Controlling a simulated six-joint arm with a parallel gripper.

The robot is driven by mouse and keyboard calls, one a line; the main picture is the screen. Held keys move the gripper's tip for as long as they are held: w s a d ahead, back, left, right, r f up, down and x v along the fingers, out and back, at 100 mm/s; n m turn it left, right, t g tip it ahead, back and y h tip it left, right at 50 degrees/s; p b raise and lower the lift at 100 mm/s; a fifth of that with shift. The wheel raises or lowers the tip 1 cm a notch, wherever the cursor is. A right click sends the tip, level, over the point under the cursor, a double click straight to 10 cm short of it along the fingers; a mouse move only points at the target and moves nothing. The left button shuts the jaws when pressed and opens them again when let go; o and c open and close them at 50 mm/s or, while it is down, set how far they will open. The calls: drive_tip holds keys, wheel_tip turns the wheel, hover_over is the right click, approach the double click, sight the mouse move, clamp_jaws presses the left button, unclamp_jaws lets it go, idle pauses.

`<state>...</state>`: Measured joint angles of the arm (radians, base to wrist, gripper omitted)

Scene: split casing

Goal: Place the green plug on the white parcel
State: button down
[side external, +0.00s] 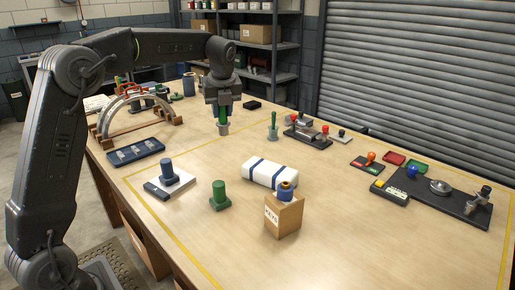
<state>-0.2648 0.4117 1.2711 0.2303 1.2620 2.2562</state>
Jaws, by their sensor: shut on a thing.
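My gripper (223,107) points down over the back middle of the table. It is shut on an upright green piece (223,116), which looks like the green plug. A grey cup-like part (223,129) shows directly below it; I cannot tell whether it is joined to the green piece or stands on the table. The white parcel (259,171) with dark blue bands lies on the table, nearer the camera and to the right of my gripper. A box partly covers its near right end.
A cardboard box (283,218) with a blue and yellow spool stands against the parcel's near side. A stout green peg (220,198), a blue peg (168,172) on a white block and a thin green-handled piece (273,127) stand around. Table between gripper and parcel is mostly clear.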

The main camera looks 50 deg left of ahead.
drive_tip(key=shift+w+d+f, duration=1.05)
drive_tip(key=shift+d+f, duration=0.55)
drive_tip(key=shift+f, duration=0.2)
drive_tip(key=shift+w+d+f, duration=1.1)
drive_tip(key=shift+d+f, duration=0.5)
drive_tip(key=shift+f, duration=0.25)
drive_tip(key=shift+w+d+f, duration=1.05)
drive_tip(key=shift+d+f, duration=0.55)
drive_tip(key=shift+f, duration=0.2)
drive_tip(key=shift+f, duration=0.1)
drive_tip(key=c, duration=0.9)
unclamp_jaws()
drive_tip(key=shift+f, duration=0.1)
drive_tip(key=v, duration=1.2)
drive_tip(key=shift+r, duration=0.25)
